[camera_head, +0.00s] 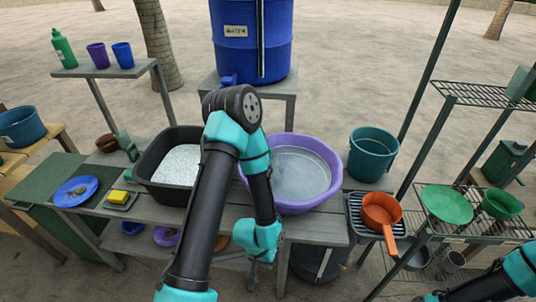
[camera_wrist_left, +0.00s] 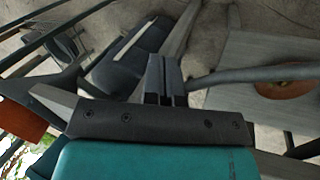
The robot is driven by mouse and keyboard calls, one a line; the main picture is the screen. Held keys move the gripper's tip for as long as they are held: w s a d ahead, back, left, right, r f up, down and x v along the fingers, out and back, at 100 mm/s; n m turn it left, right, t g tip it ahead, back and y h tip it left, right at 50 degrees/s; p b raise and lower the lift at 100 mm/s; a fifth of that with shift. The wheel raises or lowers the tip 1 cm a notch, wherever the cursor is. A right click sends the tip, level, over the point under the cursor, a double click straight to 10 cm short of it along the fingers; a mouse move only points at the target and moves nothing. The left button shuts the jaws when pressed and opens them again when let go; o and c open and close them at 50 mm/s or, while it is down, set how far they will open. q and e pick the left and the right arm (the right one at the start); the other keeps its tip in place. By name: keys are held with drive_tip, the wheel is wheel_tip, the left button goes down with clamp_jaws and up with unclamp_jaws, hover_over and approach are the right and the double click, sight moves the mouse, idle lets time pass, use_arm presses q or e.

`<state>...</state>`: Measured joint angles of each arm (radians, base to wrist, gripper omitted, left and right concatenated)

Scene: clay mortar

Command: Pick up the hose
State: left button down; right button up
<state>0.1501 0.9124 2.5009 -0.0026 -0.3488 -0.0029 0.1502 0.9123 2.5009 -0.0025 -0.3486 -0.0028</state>
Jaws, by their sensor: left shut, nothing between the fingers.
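I cannot pick out a hose for certain in either view. In the left wrist view a long grey rounded length (camera_wrist_left: 255,74) runs from beside the fingertips to the right edge; I cannot tell whether it is the hose or part of the bench frame. My left gripper (camera_head: 252,280) points down in front of the bench's front edge, below the purple basin (camera_head: 330,160). Its fingers (camera_wrist_left: 166,88) are together with nothing between them. My right arm enters at the bottom right; its gripper is at the picture's lower edge, mostly cut off.
The bench (camera_head: 318,228) carries a black tub (camera_head: 150,165) of white material and the basin. A dark bin (camera_head: 318,262) stands below it. A blue water barrel (camera_head: 252,50) is behind. An orange pan (camera_head: 381,212) and a wire rack (camera_head: 480,95) are at right.

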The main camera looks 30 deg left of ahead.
use_arm(q)
drive_tip(key=c, duration=1.1)
unclamp_jaws()
